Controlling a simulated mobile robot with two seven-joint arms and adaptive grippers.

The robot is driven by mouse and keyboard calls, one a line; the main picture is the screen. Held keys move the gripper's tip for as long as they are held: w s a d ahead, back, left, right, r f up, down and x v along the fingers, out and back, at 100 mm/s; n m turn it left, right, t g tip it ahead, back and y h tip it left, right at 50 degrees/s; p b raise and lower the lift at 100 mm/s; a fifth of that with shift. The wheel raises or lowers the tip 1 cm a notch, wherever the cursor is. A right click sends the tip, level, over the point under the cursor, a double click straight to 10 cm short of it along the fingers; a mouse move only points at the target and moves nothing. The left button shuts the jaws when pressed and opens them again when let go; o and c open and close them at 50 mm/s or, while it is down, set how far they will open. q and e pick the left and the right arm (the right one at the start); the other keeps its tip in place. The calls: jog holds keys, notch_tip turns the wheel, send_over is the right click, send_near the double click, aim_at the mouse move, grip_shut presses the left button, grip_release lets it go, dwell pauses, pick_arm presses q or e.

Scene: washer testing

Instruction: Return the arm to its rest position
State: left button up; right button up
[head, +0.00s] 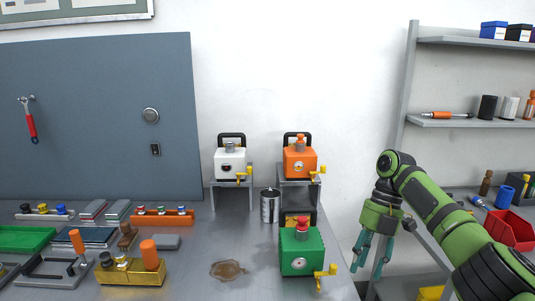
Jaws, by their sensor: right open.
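My right arm comes in from the lower right, and its gripper (373,254) points down, open and empty, beside the right edge of the metal table (190,275). The gripper is right of the green box-shaped device (301,254) and does not touch it. The green device has a red knob and a yellow crank and stands near the table's front. My left gripper and left arm do not show.
A white device (230,163) and an orange device (299,162) sit on small stands at the back. A metal can (269,206) stands between them. A brown spill (228,270) lies on the table. Shelves (470,123) and a red bin (511,230) are at the right.

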jog(key=s+a+f+m+h, duration=0.1)
jog(key=s+a+f+m, duration=0.2)
jog(key=f, duration=0.6)
jog(key=s+a+f, duration=0.3)
jog(key=a+f, duration=0.2)
jog(key=f, duration=0.4)
jog(key=s+a+f+m+t, duration=0.2)
jog(key=s+a+f+m, duration=0.4)
jog(key=s+f, duration=0.35)
jog(key=s+d+r+m+t+h, duration=0.25)
jog(key=s+d+m+t, duration=0.25)
jog(key=s+d+m, duration=0.9)
jog(key=s+a+f+m+g, duration=0.1)
jog(key=s+f, duration=0.1)
jog(key=f, duration=1)
jog(key=s+a+f+m+g, duration=0.1)
jog(key=s+f, duration=0.1)
jog(key=f, duration=0.9)
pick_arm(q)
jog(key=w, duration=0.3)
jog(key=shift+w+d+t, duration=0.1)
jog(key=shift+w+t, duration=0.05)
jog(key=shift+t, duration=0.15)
pick_arm(e)
jog(key=s+d+f, duration=0.2)
jog(key=s+f, duration=1.2)
jog(key=s, duration=0.1)
jog(key=shift+s+d+g, duration=0.25)
jog(key=shift+d+g, duration=0.1)
jog(key=shift+g, duration=0.05)
